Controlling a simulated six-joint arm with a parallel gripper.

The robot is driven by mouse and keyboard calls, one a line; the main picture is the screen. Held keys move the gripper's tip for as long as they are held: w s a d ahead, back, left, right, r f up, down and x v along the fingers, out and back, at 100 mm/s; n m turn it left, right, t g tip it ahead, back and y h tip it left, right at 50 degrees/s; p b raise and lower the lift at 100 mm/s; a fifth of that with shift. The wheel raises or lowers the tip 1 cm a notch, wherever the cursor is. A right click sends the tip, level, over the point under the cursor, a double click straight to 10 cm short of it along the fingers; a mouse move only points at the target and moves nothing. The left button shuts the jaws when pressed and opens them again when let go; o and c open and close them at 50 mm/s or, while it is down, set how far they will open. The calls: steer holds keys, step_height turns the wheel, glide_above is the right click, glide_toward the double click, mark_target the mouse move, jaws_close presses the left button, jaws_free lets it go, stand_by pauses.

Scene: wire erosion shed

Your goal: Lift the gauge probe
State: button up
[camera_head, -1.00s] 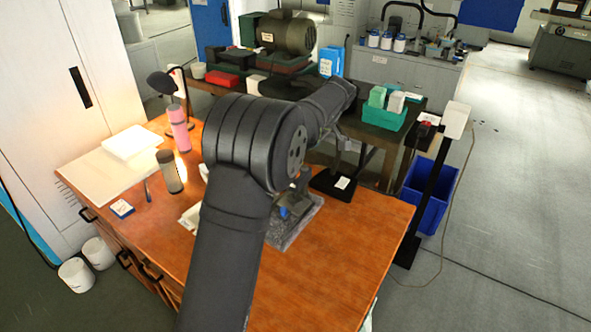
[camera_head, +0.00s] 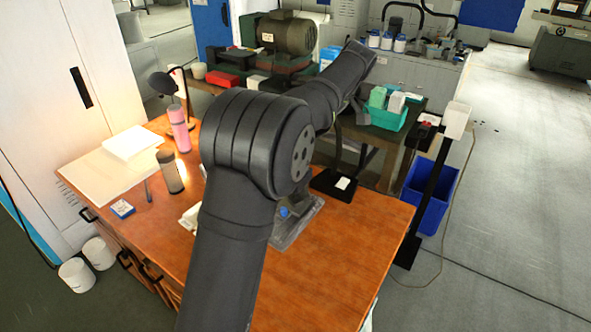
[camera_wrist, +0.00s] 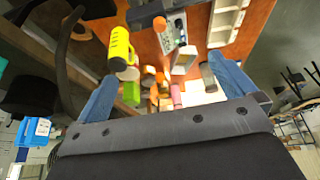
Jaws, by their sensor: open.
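My gripper (camera_wrist: 163,67) shows in the wrist view as two blue fingers spread wide apart, with nothing held between them. In the head view the gripper is hidden behind my arm. A yellow and black object (camera_wrist: 120,50) is just beyond the left finger in the wrist view, apart from it; I cannot tell whether it is the gauge probe. In the head view a blue part (camera_head: 284,211) shows on a grey stone plate (camera_head: 290,234), partly hidden by my arm.
The orange wooden bench (camera_head: 340,262) is clear at its front right. A pink cylinder (camera_head: 179,130), a grey cylinder (camera_head: 170,171) and a lamp (camera_head: 165,85) stand at its left. A black post (camera_head: 428,195) and blue bin (camera_head: 437,190) are beyond its right edge.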

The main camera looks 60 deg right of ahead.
steer(key=shift+s+r, duration=0.15)
steer(key=shift+r, duration=0.2)
steer(key=c, duration=1.2)
steer(key=w+f+m+h, duration=0.95)
steer(key=w+f, duration=0.35)
steer(key=f, duration=0.3)
steer(key=s+a+f+m+g+h, duration=0.1)
steer(key=s+a+f+m+h, duration=0.2)
steer(key=a, duration=0.6)
steer(key=s+a+m+g+h, duration=0.1)
steer(key=s+a+m+h, duration=0.35)
steer(key=a, duration=0.35)
steer(key=shift+n+h, duration=0.4)
steer(key=d, duration=0.5)
steer(key=w+d, duration=0.1)
steer(key=d, duration=0.5)
steer(key=w+d, duration=0.1)
steer(key=d, duration=0.5)
steer(key=shift+w+f, duration=0.15)
steer(key=shift+w, duration=0.1)
